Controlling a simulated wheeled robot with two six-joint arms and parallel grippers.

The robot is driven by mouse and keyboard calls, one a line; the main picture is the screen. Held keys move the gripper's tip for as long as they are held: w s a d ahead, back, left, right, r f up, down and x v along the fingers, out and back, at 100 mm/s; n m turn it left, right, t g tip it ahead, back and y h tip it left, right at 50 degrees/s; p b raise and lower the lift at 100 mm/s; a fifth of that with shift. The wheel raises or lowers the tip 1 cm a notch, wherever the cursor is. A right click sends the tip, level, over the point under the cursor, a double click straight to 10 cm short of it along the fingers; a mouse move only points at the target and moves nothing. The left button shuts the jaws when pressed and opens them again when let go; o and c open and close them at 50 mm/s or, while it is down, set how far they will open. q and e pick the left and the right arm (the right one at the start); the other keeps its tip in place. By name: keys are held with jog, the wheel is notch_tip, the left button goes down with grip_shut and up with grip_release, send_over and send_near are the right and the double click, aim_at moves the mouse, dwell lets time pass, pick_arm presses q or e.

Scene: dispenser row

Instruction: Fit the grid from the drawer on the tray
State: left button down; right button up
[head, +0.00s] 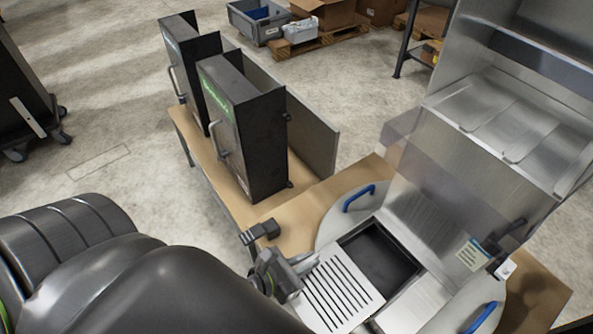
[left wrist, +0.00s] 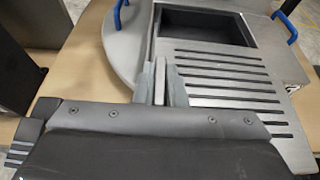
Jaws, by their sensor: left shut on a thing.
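The grid (head: 338,290) is a flat steel plate with dark parallel slots. My left gripper (head: 288,275) is shut on its left edge; the wrist view shows the fingers (left wrist: 165,82) pinching that edge beside the slots (left wrist: 225,85). The tray is a dark rectangular recess (head: 380,260) in the round steel base, and its inside looks empty. The grid lies at the near left side of the recess, leaving most of it uncovered. In the wrist view the recess (left wrist: 205,25) is just beyond the grid. I cannot tell whether the grid touches the rim. My right gripper is not in view.
The round base (head: 335,212) has blue handles (head: 358,197) on its rim. A steel dispenser (head: 445,165) rises behind the recess. Two dark cabinets (head: 255,135) with handles stand to the left on the wooden table (head: 300,205). Crates and boxes (head: 258,22) lie on the floor behind.

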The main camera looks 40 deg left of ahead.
pick_arm(q)
jog(key=shift+w+d+b, duration=0.15)
jog(key=shift+w+d, duration=0.65)
jog(key=shift+w, duration=1.35)
jog(key=shift+w+d+b, duration=0.1)
jog(key=shift+w+d, duration=0.65)
jog(key=shift+w, duration=1.4)
jog(key=shift+w+d+b, duration=0.15)
jog(key=shift+w+d, duration=0.65)
jog(key=shift+w, duration=1.35)
jog(key=shift+p, duration=0.45)
jog(key=shift+f+b, duration=0.45)
jog(key=shift+f, duration=0.4)
jog(key=c, duration=1.4)
grip_release()
jog(key=shift+s, duration=0.1)
jog(key=v, duration=1.7)
jog(key=shift+s+a+r, duration=0.15)
jog(key=shift+r, duration=0.05)
